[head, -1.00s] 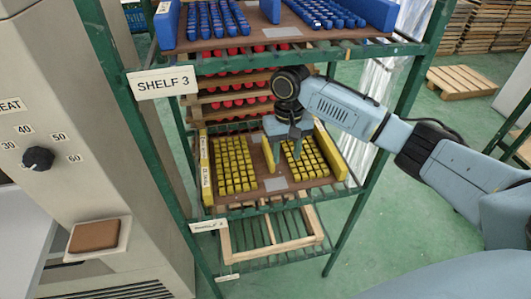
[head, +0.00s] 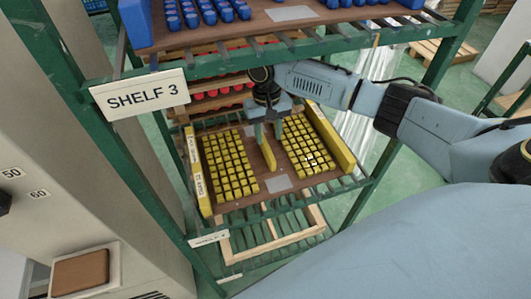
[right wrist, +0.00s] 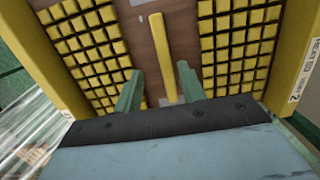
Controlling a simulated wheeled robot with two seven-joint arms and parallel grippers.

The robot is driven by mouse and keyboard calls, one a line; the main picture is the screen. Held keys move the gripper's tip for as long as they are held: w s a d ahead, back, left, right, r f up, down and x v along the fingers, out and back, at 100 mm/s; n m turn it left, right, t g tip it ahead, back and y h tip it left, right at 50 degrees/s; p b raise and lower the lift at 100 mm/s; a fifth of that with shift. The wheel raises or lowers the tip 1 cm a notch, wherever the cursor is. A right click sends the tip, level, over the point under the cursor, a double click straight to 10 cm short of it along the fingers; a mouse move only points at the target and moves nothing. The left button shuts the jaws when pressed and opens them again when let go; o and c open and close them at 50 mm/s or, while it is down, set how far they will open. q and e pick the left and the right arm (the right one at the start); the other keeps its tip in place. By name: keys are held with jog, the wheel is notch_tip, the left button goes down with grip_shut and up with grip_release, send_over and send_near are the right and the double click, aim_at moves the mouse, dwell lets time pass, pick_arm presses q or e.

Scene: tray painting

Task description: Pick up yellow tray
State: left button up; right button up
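The yellow tray (head: 250,197) sits on a lower level of the green shelf. It has a brown base, yellow side walls, a yellow middle divider (head: 267,154) and blocks of yellow cubes on both sides. My right gripper (head: 267,136) is above the tray at the divider's far part. In the right wrist view the right gripper (right wrist: 158,92) is open, its two green fingers on either side of the divider (right wrist: 165,55), with gaps between. The tray fills most of that view (right wrist: 143,40). My left gripper is not in view.
A blue tray (head: 250,29) with blue pieces stands on the level above, close over my arm. Red pieces (head: 215,94) show behind. An empty wooden frame (head: 272,236) is below. A green post (head: 155,130) stands left, beside a grey machine (head: 100,215).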

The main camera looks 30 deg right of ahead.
aim_at(266, 144)
jog(key=shift+f, duration=0.25)
jog(key=f, duration=0.3)
jog(key=f+b, duration=0.1)
jog(key=shift+a+f, duration=0.25)
jog(key=shift+a, duration=0.15)
jog(key=shift+f, duration=0.2)
jog(key=shift+c, duration=0.4)
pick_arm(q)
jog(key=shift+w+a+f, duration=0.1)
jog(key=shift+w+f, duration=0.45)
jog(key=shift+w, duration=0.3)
pick_arm(e)
grip_shut()
jog(key=shift+r, duration=0.1)
